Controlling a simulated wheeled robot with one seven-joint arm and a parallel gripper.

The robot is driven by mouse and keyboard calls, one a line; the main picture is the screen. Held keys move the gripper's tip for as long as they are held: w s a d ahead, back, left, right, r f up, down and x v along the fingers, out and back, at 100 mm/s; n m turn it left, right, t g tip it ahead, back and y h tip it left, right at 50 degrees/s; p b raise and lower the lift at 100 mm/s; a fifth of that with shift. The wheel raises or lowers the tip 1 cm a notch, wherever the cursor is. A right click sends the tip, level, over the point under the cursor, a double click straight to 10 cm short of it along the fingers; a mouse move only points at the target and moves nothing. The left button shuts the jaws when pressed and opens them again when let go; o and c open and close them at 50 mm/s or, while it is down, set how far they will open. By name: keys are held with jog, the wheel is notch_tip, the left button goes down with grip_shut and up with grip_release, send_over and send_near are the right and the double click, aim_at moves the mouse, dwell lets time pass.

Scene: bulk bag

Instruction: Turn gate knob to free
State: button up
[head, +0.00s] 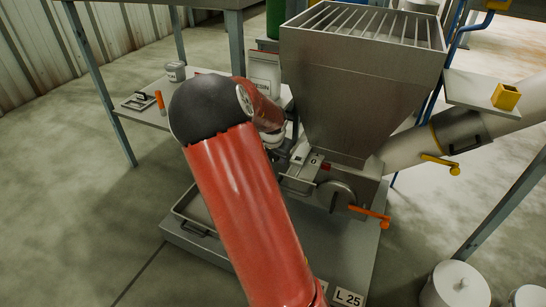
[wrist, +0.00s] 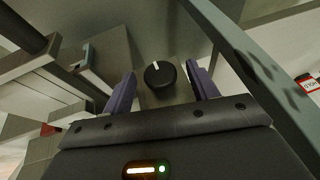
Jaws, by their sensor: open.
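A round black knob (wrist: 160,75) with a white pointer line sits on a grey metal bracket in the wrist view. The line points towards the top of that picture, slightly left. My gripper (wrist: 161,72) is open, with one purple finger on each side of the knob. Gaps show between both fingers and the knob; I cannot tell how deep the fingers reach. In the head view my red arm reaches to the front of the grey hopper (head: 360,90). The knob cannot be made out there.
An orange-handled lever (head: 372,215) sticks out low on the hopper's outlet. A yellow-handled lever (head: 442,163) is on the pipe at right. A side table (head: 150,115) stands at left. In the wrist view a grey bar (wrist: 240,55) runs close by on the right.

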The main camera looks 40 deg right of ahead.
jog(key=c, duration=1)
jog(key=shift+r+p, duration=0.1)
jog(key=shift+p, duration=0.4)
jog(key=g+h+p, duration=0.1)
jog(key=g+p, duration=0.1)
jog(key=p, duration=0.2)
jog(key=w+n+g+h+p, duration=0.1)
jog(key=g+h+p, duration=0.1)
jog(key=g+p, duration=0.1)
jog(key=n+g+h+p, duration=0.1)
jog(key=g+p, duration=0.1)
jog(key=p, duration=0.3)
jog(key=shift+w+a+f+h, duration=0.2)
jog(key=shift+a+f+h, duration=0.1)
jog(key=shift+a+f, duration=0.1)
jog(key=shift+g+h, duration=0.5)
jog(key=shift+g, duration=0.4)
